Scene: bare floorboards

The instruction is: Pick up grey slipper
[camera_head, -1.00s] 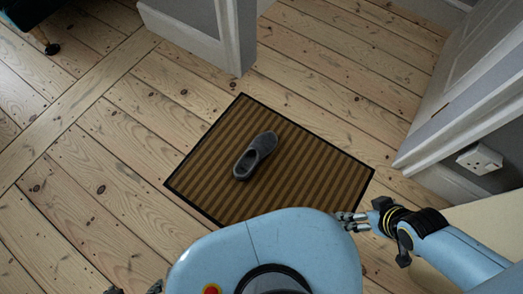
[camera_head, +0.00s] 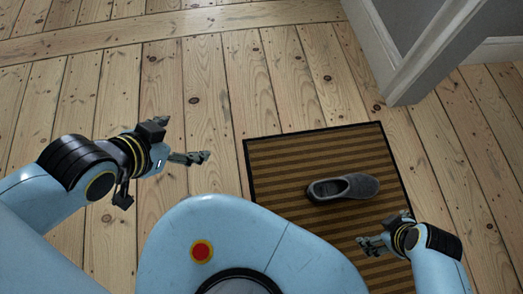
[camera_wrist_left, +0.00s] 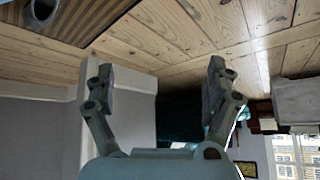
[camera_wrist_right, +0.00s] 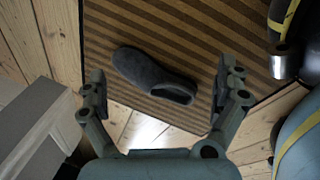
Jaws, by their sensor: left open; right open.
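The grey slipper (camera_head: 344,187) lies upright on the brown striped mat (camera_head: 280,160), its toe pointing right in the head view. My right gripper (camera_head: 384,228) is open and empty, just below and right of the slipper and apart from it. In the right wrist view the slipper (camera_wrist_right: 143,68) shows beyond and between the open fingers (camera_wrist_right: 163,76). My left gripper (camera_head: 183,139) is open and empty over the bare boards, left of the mat. In the left wrist view its fingers (camera_wrist_left: 156,86) are spread.
A grey wall corner with white skirting (camera_head: 395,75) stands at the upper right, beyond the mat. Bare floorboards (camera_head: 205,75) are clear to the left of and beyond the mat. A wall corner (camera_wrist_right: 30,125) also shows at the left of the right wrist view.

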